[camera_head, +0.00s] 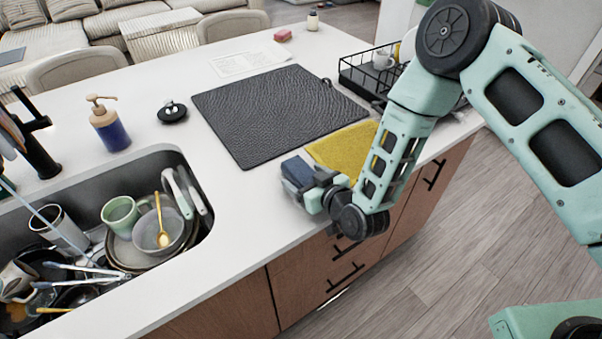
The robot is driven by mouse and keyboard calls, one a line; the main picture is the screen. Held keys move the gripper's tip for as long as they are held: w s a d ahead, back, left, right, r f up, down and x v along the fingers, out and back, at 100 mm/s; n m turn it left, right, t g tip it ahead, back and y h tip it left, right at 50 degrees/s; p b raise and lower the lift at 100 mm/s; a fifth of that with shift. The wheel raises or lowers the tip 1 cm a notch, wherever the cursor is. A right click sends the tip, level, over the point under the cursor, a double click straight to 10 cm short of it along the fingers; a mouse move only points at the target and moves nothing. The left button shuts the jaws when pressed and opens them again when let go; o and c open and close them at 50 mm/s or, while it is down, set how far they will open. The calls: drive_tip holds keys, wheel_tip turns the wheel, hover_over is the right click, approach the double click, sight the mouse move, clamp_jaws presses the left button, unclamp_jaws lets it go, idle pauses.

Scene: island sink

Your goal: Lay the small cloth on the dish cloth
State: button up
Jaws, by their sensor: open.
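A small dark blue folded piece (297,171), which looks like the small cloth, is at the counter's front edge. My gripper (305,182) is open right at it, low over the counter. The fingers partly hide the piece, and I cannot tell whether it sits between them or touches them. A yellow cloth (343,146), which looks like the dish cloth, lies flat on the counter just behind and right of my gripper. My arm hides its right part.
A black textured mat (270,110) lies behind the yellow cloth. A dish rack (362,75) stands at the back right. The sink (190,232) with dishes is at left, with a soap bottle (109,127) behind it. Bare counter lies between sink and mat.

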drive_tip(key=shift+c, duration=0.3)
drive_tip(key=c, duration=1.1)
